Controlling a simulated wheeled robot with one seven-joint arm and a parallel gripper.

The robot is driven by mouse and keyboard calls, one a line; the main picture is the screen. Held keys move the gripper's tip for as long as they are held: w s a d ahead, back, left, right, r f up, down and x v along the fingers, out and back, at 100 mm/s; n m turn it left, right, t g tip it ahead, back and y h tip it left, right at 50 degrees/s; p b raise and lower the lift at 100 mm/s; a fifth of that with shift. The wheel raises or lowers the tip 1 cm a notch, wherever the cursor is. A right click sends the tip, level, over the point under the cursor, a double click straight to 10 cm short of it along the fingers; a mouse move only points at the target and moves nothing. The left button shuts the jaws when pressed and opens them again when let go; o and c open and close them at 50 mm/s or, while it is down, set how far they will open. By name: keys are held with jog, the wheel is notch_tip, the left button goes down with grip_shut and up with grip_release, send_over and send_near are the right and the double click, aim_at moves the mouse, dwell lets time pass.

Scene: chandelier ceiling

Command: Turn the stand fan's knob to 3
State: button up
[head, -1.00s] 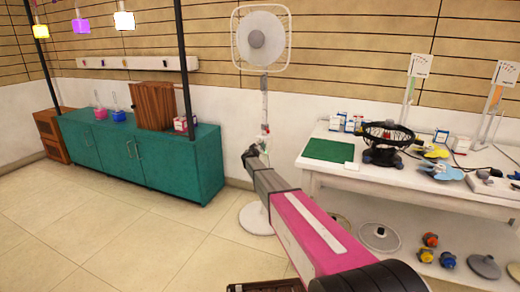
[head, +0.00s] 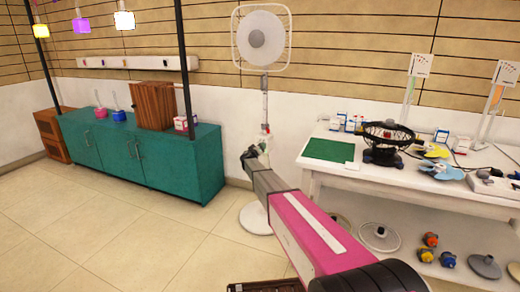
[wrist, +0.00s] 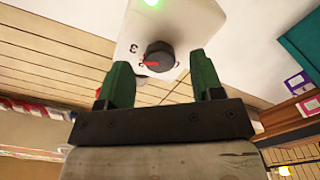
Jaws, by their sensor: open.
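The white stand fan (head: 260,38) stands against the wall in the head view, its round base on the floor. In the wrist view its white control panel (wrist: 190,25) carries a dark round knob (wrist: 158,52) with a red pointer mark directed left in the picture. A printed 3 is up and left of the knob, slightly above the pointer's line. A green light glows at the panel's top. My gripper (wrist: 163,75) is open, its green fingers on either side just short of the knob, with gaps visible. In the head view my gripper (head: 252,154) is in front of the pole, hiding part of it.
A teal cabinet (head: 165,165) stands to the left.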

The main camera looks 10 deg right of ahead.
jog(key=v, duration=0.9)
jog(key=shift+s, duration=0.1)
jog(key=s+d+f+m+g, duration=0.1)
jog(key=s+d+f+g, duration=0.2)
jog(key=s, duration=0.6)
jog(key=s+d+f+m+g, duration=0.1)
jog(key=s+d+g, duration=0.4)
jog(key=s, duration=0.4)
jog(key=s+d+f+m+g, duration=0.1)
jog(key=s+d+f+g, duration=0.1)
jog(key=s+d, duration=0.5)
jog(key=s+a+g+y, duration=0.3)
jog(key=s+y, duration=0.1)
jog(key=s, duration=1)
jog(key=s+a+f+n+g+y, duration=0.1)
jog(key=s+a+g+y, duration=0.1)
jog(key=s, duration=1.2)
jog(key=shift+a+g+y, duration=0.4)
jog(key=shift+a+y, duration=0.2)
jog(key=shift+y, duration=0.6)
